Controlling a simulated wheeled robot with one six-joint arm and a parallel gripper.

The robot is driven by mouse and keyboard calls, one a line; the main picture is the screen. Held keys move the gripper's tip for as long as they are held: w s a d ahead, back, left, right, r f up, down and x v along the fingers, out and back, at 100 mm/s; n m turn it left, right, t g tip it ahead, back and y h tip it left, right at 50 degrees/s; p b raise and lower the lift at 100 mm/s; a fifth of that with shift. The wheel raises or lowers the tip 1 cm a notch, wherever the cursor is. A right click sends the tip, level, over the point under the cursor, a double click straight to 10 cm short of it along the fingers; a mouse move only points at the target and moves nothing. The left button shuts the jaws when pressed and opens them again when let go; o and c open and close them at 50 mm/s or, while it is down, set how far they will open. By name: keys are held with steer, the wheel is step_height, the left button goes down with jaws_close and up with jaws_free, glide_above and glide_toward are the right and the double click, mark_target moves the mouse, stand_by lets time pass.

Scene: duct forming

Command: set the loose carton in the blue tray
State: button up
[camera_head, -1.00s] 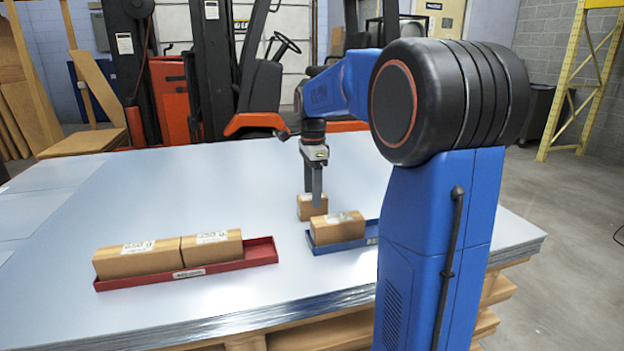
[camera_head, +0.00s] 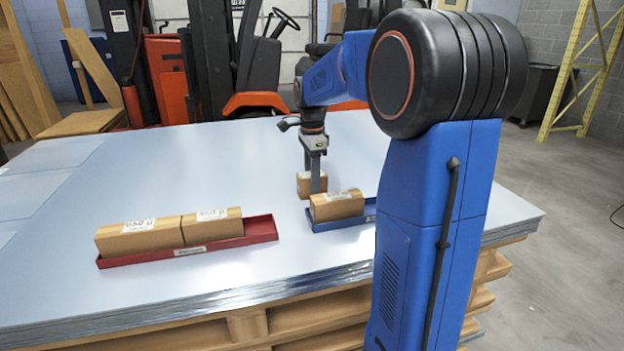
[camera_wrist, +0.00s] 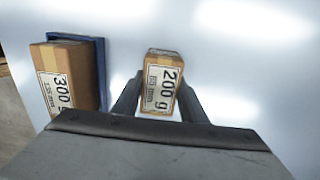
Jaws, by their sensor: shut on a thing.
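The loose carton (camera_head: 305,184) is a small brown box on the metal sheet, just behind the blue tray. In the wrist view the loose carton (camera_wrist: 161,84) shows a label reading "200 g". My gripper (camera_head: 315,186) points down and is shut on this carton, with a finger on each side; the fingers (camera_wrist: 157,100) also show in the wrist view. The blue tray (camera_head: 322,227) holds one brown carton (camera_head: 337,205) at its left end, labelled "300 g" in the wrist view (camera_wrist: 66,80). My arm hides the tray's right part in the head view.
A red tray (camera_head: 262,230) at left holds two cartons (camera_head: 140,236) (camera_head: 212,226), with a short bare stretch at its right end. The metal sheet stack (camera_head: 200,165) is clear behind the trays. A forklift (camera_head: 262,75) stands beyond it.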

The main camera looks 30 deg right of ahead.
steer(key=shift+r, duration=4.5)
